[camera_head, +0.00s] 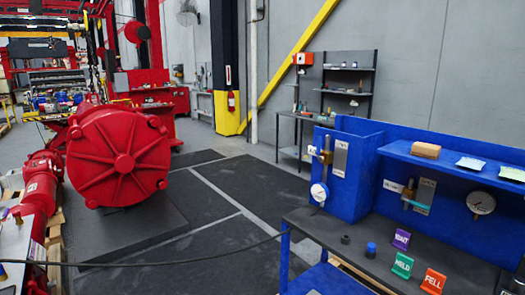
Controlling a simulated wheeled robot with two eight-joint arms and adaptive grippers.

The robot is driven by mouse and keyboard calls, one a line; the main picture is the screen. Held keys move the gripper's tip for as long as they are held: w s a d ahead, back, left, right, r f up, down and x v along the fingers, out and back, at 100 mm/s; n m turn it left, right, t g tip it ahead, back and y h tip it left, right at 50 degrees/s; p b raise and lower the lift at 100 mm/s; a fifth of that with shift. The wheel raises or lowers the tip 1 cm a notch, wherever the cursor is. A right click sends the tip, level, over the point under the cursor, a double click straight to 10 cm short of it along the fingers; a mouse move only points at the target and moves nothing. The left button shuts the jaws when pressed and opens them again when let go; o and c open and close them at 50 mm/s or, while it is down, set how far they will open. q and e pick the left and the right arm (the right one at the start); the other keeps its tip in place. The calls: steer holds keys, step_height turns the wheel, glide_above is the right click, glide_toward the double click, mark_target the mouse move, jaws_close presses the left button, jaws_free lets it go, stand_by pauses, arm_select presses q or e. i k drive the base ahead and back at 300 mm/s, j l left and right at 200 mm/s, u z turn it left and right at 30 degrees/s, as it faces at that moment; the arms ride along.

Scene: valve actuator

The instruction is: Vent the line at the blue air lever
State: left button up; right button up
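A blue workstation panel (350,196) stands at the right. On its left block sits a brass fitting (326,157) beside a pale label plate, with a round white gauge (319,192) below. Further right, under the blue shelf, is a second brass valve (408,192) with a small blue-green bar (416,205) at its lower side. This bar looks like a lever, but it is too small to tell its exact position. A larger white gauge (481,203) is to its right. Neither of my grippers can be made out.
On the dark bench top (345,232) stand a purple tag (401,240), a green tag (402,265), an orange tag (433,281) and a blue cap (371,250). A black cable crosses the foreground. Large red machinery (120,158) fills the left. Dark floor mats between are clear.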

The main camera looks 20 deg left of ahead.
mark_target(320, 159)
steer(key=u, duration=0.2)
steer(key=i, duration=0.2)
steer(key=i+j+z, duration=0.1)
steer(key=i+z, duration=0.15)
steer(key=i, duration=0.15)
steer(key=i+j+z, duration=0.25)
steer(key=i, duration=0.15)
steer(key=i+j+z, duration=0.25)
steer(key=i+z, duration=0.1)
steer(key=z, duration=0.35)
